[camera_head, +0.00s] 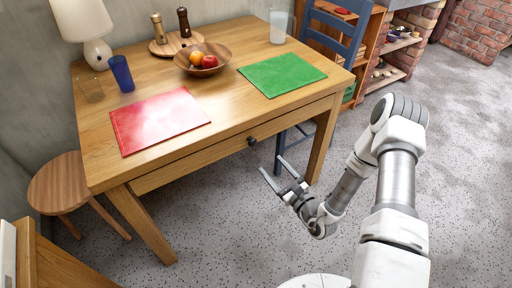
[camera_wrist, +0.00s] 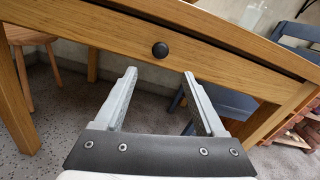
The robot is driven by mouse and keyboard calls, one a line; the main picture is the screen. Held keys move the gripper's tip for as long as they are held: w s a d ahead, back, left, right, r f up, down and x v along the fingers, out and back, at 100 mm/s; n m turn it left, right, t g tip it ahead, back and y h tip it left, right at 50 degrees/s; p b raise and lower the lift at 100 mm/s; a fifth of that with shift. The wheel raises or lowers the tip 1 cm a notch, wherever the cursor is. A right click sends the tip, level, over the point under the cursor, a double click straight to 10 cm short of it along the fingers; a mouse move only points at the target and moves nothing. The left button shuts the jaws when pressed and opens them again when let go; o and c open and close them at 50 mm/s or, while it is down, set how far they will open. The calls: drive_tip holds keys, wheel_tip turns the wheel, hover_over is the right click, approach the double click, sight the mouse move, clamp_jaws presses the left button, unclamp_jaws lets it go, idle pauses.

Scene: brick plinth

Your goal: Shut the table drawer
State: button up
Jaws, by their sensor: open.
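The wooden table (camera_head: 222,100) stands in the middle of the head view. Its drawer (camera_head: 190,170) is in the front side and has a dark round knob (camera_head: 251,141). In the wrist view the drawer front (camera_wrist: 225,75) runs slantwise across the top, with the knob (camera_wrist: 160,49) near its middle. A dark gap shows along the drawer's top edge; how far the drawer stands out is hard to tell. My gripper (camera_head: 271,164) is open and empty in front of the drawer. In the wrist view its fingertips (camera_wrist: 159,74) point towards the drawer, below the knob and apart from it.
On the table are a red mat (camera_head: 158,120), a green mat (camera_head: 282,75), a fruit bowl (camera_head: 203,60), a blue cup (camera_head: 121,73) and a lamp (camera_head: 90,30). A stool (camera_head: 62,184) stands at left, a blue chair (camera_head: 335,32) behind. Floor in front is clear.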

sight(254, 144)
drive_tip(key=b+x, duration=0.2)
drive_tip(key=x, duration=0.9)
drive_tip(key=shift+w+a, duration=0.15)
clamp_jaws()
idle(0.9)
